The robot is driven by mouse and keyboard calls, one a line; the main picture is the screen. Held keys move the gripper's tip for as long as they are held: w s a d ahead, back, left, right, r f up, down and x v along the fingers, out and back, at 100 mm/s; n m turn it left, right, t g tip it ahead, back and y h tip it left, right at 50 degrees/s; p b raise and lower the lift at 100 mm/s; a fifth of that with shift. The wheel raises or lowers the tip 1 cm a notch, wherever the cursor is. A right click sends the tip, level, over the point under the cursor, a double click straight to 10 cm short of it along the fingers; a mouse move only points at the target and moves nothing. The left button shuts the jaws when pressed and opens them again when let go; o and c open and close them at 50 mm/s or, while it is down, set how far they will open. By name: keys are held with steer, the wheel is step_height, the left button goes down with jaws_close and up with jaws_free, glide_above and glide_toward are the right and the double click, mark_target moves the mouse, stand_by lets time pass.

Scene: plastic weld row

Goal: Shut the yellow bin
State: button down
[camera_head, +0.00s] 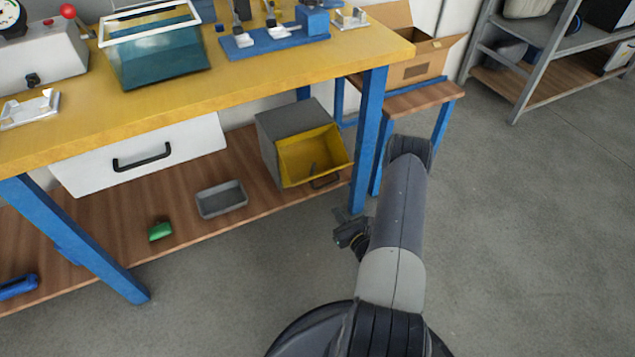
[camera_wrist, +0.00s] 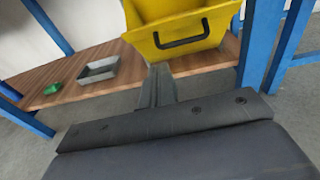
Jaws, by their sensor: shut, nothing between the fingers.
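The yellow bin (camera_head: 300,150) is tilted out of its grey housing (camera_head: 272,128) on the lower shelf under the workbench, so it stands open. Its dark handle (camera_head: 325,181) is on the front face, low down. In the wrist view the yellow bin (camera_wrist: 185,45) fills the top middle, with its handle (camera_wrist: 182,40) facing me. My gripper (camera_wrist: 160,70) is shut and empty, pointing toward the bin just below and left of the handle. It looks apart from the bin, but the exact gap cannot be told.
A grey tray (camera_head: 221,199) and a green object (camera_head: 160,231) lie on the wooden lower shelf (camera_head: 110,210), left of the bin. A blue table leg (camera_head: 369,135) stands close on the bin's right. The yellow bench top (camera_head: 240,80) overhangs it. The floor in front is clear.

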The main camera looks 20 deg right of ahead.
steer(key=w+b, duration=0.3)
steer(key=w, duration=1)
steer(key=shift+m+h, duration=0.3)
steer(key=shift+d+r, duration=0.1)
steer(key=shift+d, duration=0.05)
